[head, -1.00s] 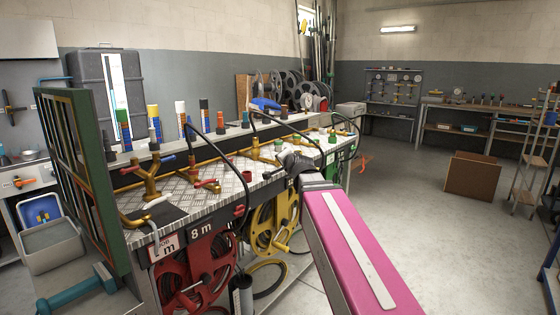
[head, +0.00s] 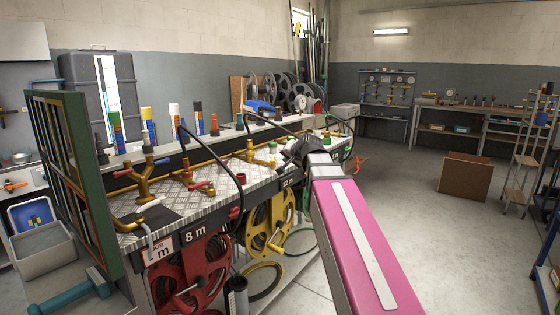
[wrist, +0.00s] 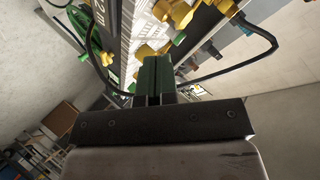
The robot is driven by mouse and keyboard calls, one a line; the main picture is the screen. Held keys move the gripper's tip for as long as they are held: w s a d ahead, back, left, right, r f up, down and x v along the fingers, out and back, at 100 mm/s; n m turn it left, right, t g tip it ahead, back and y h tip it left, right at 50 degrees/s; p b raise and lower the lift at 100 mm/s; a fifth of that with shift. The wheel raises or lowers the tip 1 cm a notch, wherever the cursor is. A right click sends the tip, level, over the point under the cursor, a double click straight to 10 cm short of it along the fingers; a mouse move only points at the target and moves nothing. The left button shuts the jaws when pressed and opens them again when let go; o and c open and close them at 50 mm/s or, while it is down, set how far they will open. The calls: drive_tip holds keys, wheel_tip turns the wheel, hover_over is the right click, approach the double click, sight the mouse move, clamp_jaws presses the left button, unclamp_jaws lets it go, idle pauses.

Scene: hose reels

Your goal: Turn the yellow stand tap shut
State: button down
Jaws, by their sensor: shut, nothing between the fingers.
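A yellow hose reel (head: 252,232) hangs under the bench front. Above it on the bench top stands a brass tap (head: 258,157); its handle is too small to read as open or shut. My gripper (head: 296,148) is over the bench edge to the right of this tap, its fingertips hard to make out in the head view. In the wrist view the green fingers (wrist: 155,60) are together and empty. A brass fitting (wrist: 148,52) lies just beyond and left of the fingertips, and another brass tap (wrist: 174,12) is farther up. Contact cannot be told.
More brass taps (head: 143,184) stand on the left of the chequered bench top (head: 205,195). A red reel (head: 190,272) hangs below. Black hoses (head: 241,185) arch over the bench edge. A green-framed rack (head: 85,170) blocks the left.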

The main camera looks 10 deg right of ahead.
sight(272, 159)
drive_tip(key=w+d+r+n+g+y, duration=0.1)
drive_tip(key=d+r+n+g, duration=0.3)
drive_tip(key=d+n+g, duration=0.1)
drive_tip(key=w+a+f, duration=0.4)
drive_tip(key=a+f, duration=0.2)
drive_tip(key=a, duration=0.1)
drive_tip(key=shift+w+a+n+g, duration=0.25)
drive_tip(key=shift+a+n+g, duration=0.05)
drive_tip(key=shift+a, duration=0.05)
drive_tip(key=shift+s+a, duration=0.1)
drive_tip(key=shift+a, duration=0.05)
idle(0.5)
drive_tip(key=a+m+t+h, duration=0.1)
drive_tip(key=m, duration=0.1)
drive_tip(key=a+m+h, duration=0.1)
drive_tip(key=m, duration=0.1)
drive_tip(key=shift+s+a+m+t, duration=0.15)
drive_tip(key=shift+a+m+t, duration=0.25)
drive_tip(key=shift+w+a, duration=0.2)
drive_tip(key=shift+a, duration=0.65)
